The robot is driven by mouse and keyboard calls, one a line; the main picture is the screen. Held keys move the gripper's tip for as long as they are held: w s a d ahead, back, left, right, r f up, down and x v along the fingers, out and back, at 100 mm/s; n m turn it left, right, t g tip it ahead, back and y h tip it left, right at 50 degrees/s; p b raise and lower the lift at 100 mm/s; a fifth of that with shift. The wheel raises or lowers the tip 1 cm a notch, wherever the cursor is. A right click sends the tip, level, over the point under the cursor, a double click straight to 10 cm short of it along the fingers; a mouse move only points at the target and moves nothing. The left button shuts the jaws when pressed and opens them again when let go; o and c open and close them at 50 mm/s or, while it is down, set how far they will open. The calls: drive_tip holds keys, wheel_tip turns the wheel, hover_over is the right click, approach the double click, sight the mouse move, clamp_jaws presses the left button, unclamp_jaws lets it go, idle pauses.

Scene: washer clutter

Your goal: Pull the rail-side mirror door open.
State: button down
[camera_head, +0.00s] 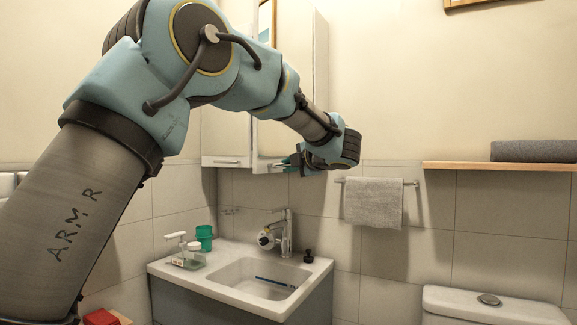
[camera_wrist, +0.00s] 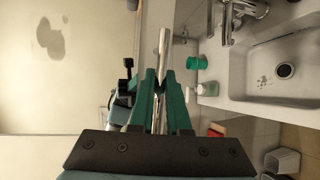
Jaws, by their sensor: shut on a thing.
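The mirror cabinet hangs on the wall above the sink. Its rail-side mirror door (camera_head: 291,85) is on the right, partly hidden behind my arm. My gripper (camera_head: 287,164) is at the lower edge of this door. In the wrist view, the green fingers of my gripper (camera_wrist: 161,78) are shut on a slim, pale metal bar, the door handle (camera_wrist: 164,50), which runs up between them. The grip itself is small in the head view. How far the door stands open, I cannot tell.
A towel rail (camera_head: 412,183) with a grey towel (camera_head: 373,204) is right of my gripper. Below are the sink (camera_head: 250,277), faucet (camera_head: 287,234), green cup (camera_head: 204,238) and soap bottles. A wooden shelf (camera_head: 500,166) and toilet (camera_head: 490,306) are at right.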

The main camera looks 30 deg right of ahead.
drive_tip(key=c, duration=0.9)
unclamp_jaws()
drive_tip(key=shift+s, duration=0.15)
drive_tip(key=s, duration=0.3)
drive_tip(key=s+r+b, duration=0.1)
drive_tip(key=s, duration=0.3)
drive_tip(key=s+r+b, duration=0.1)
drive_tip(key=s, duration=0.2)
drive_tip(key=shift+s+a, duration=0.2)
drive_tip(key=shift+a, duration=0.15)
drive_tip(key=shift+a, duration=0.1)
